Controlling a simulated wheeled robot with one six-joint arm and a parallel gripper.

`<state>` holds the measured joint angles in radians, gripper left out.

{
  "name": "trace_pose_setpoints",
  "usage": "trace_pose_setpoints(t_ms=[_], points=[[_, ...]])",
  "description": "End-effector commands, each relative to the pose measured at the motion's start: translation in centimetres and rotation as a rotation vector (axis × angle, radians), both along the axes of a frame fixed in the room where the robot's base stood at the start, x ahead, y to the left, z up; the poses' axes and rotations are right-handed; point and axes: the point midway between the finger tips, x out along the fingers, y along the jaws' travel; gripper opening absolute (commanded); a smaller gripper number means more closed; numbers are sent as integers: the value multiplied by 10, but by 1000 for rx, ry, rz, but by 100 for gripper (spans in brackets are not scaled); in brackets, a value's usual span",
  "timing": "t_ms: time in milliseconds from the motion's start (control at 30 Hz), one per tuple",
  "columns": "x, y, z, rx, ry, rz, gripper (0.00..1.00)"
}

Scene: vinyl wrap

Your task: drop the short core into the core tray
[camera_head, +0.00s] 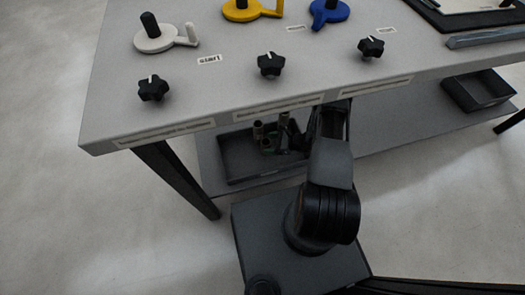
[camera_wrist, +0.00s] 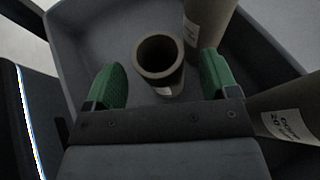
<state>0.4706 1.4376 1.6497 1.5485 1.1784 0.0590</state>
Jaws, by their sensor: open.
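A short brown core (camera_wrist: 162,62), a hollow tube with a pale label low on its side, stands roughly upright in the grey core tray (camera_wrist: 78,38). My gripper (camera_wrist: 162,77) is open, with one green fingertip on each side of the short core and gaps visible between. In the head view the tray (camera_head: 235,165) sits on the lower shelf, and a core (camera_head: 258,131) sticks up near my gripper (camera_head: 268,150). The fingers are small and partly hidden there by the cores and my arm.
A taller core (camera_wrist: 208,22) stands just behind the short one, near the right fingertip. Another labelled core (camera_wrist: 285,112) is at the right. The bench top (camera_head: 220,85) with several black knobs overhangs the shelf (camera_head: 385,135). A second dark tray (camera_head: 480,92) is far right.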

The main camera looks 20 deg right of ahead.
Motion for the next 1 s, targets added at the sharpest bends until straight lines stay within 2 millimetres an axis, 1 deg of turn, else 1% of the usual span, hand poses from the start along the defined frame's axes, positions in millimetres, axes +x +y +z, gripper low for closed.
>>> trace_pose_setpoints(t_ms=[33,200,400,500,700,1000], points=[[-4,-9,7,0,-1,-5,80],[-19,-39,21,0,-1,-5,80],[-35,-69,34,-1,-1,-4,80],[-40,-80,39,0,-1,-3,80],[-47,-93,44,1,0,0,80],[-49,-96,45,0,0,0,80]])
